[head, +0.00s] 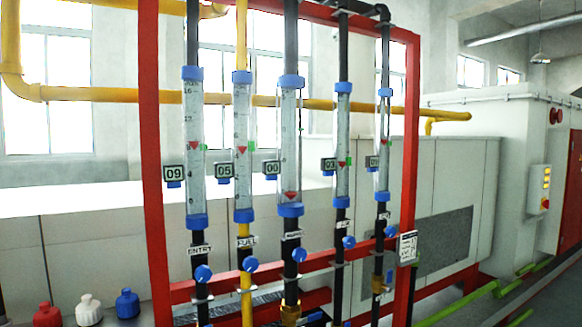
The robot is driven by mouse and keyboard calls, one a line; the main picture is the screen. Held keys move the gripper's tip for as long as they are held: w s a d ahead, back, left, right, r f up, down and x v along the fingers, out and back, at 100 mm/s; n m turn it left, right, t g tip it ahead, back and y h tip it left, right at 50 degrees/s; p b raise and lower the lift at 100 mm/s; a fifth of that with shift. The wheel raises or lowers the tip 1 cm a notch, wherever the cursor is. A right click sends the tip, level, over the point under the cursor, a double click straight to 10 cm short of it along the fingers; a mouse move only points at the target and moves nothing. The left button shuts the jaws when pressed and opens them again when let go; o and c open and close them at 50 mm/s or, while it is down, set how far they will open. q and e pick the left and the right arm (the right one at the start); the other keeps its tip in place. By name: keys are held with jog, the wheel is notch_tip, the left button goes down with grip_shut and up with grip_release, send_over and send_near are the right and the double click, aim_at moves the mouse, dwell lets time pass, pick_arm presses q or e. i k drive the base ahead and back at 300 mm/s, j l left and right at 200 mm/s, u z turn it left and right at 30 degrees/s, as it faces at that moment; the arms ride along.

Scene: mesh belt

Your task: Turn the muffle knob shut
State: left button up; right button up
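The muffle knob (299,254) is a round blue knob on the dark pipe under the middle flow tube (290,125). The label (292,235) just above it is small and hard to read, but seems to say muffle. The red float (291,196) sits at the bottom of that tube. The small display (271,168) at its left seems to read 00. How far the knob is turned cannot be told. Neither of my grippers is in view, and nothing touches the knob.
Similar blue knobs sit close by: entry (203,273), fuel (250,264), air (348,242) and exit (384,216). A red frame (151,150) surrounds the tubes. Red, white and blue capped bottles (89,308) stand at lower left. Green pipes (478,300) run low at right.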

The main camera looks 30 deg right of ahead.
aim_at(299, 255)
jog(key=z, duration=1.6)
jog(key=i+l, duration=0.45)
jog(key=z, duration=0.05)
